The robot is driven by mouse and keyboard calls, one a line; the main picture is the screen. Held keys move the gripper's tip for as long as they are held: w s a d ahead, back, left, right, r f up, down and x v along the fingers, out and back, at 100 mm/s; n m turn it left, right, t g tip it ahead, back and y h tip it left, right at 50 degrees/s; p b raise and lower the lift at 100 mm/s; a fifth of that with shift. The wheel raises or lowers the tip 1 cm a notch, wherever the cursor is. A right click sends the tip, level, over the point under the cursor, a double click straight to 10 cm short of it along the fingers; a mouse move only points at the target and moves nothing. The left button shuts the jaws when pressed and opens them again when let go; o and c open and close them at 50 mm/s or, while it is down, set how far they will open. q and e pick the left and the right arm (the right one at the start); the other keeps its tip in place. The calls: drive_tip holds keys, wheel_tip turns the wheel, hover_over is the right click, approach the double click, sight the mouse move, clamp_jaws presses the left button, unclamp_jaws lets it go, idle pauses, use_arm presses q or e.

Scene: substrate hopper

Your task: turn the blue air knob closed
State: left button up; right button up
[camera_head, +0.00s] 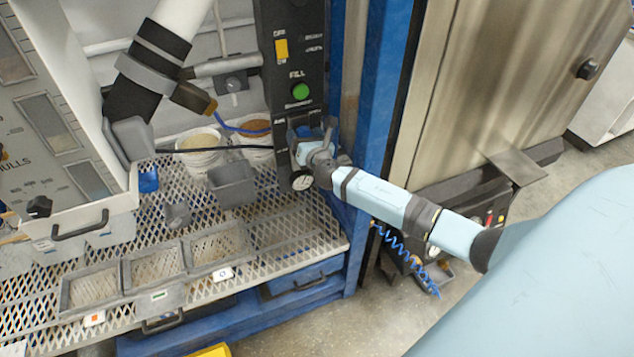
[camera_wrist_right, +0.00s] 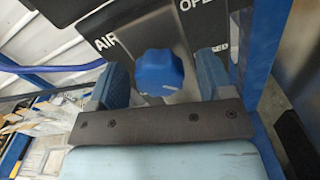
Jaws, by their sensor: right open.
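The blue air knob (camera_wrist_right: 160,73) shows in the right wrist view, on a dark panel plate (camera_wrist_right: 125,40) with the words AIR, OPEN and a partly hidden word ending in SED. My right gripper (camera_wrist_right: 163,82) is open, with one finger on each side of the knob and a gap visible at both sides. In the head view my right gripper (camera_head: 308,136) is at the lower part of the black control panel (camera_head: 290,60) and hides the knob. My left gripper is not in view.
A blue post (camera_head: 378,90) stands close on the right. A mesh shelf (camera_head: 300,235) with bins lies below left.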

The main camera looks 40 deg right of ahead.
drive_tip(key=n+p, duration=0.1)
drive_tip(key=n, duration=0.1)
drive_tip(key=n+p, duration=0.1)
drive_tip(key=n, duration=0.1)
drive_tip(key=shift+r, duration=0.4)
use_arm(q)
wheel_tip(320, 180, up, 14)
drive_tip(key=p, duration=1.1)
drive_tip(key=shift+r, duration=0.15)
use_arm(e)
drive_tip(key=s+a+m+g+y, duration=0.2)
drive_tip(key=s+a+m, duration=0.4)
drive_tip(key=s, duration=0.4)
drive_tip(key=s+a+f+m+g+y, duration=0.1)
drive_tip(key=s+a+m+g, duration=0.1)
drive_tip(key=s+a+m, duration=0.4)
drive_tip(key=s+a+f+m+g+y, duration=0.1)
drive_tip(key=s+a+m, duration=0.5)
drive_tip(key=s, duration=0.8)
drive_tip(key=shift+a+m+g+y, duration=0.2)
drive_tip(key=shift+m+g+y, duration=0.45)
drive_tip(key=shift+m, duration=1.05)
drive_tip(key=shift+f, duration=0.1)
